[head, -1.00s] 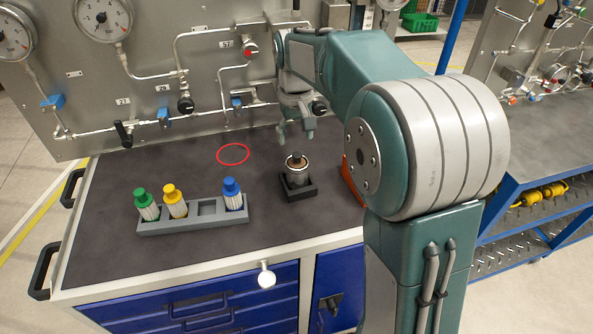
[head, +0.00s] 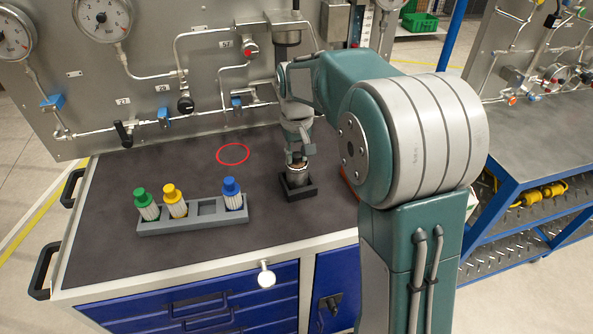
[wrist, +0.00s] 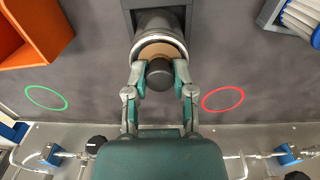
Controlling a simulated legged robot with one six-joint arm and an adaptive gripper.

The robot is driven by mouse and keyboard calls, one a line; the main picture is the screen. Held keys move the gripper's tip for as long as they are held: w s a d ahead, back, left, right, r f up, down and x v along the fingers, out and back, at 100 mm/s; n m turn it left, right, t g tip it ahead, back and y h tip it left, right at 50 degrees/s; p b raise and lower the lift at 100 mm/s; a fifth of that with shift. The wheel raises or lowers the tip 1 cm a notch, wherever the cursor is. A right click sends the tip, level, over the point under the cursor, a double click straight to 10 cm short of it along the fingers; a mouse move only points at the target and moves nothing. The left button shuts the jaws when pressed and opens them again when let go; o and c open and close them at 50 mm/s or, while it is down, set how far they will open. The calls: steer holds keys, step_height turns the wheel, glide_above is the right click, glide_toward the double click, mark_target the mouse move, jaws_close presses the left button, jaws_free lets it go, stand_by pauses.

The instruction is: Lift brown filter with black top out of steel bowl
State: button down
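The brown filter (wrist: 161,51) sits inside the steel bowl (wrist: 150,36), with its black top (wrist: 159,74) facing my gripper (wrist: 159,72). In the head view the steel bowl (head: 297,177) stands upright in a dark square holder (head: 299,190) on the bench. My gripper (head: 299,154) is right above the bowl, pointing down. The brown filter is mostly hidden by the bowl and fingers.
A grey rack (head: 190,222) with green-, yellow- and blue-topped filters and an empty slot stands at left. A red ring (head: 233,145) marks bare bench; a green ring (wrist: 46,87) shows in the wrist view near an orange bin (wrist: 30,35). The gauge panel (head: 150,75) rises behind.

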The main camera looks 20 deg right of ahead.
stand_by(0.3)
step_height(320, 180, up, 11)
stand_by(0.5)
steer(key=shift+s+f, duration=0.1)
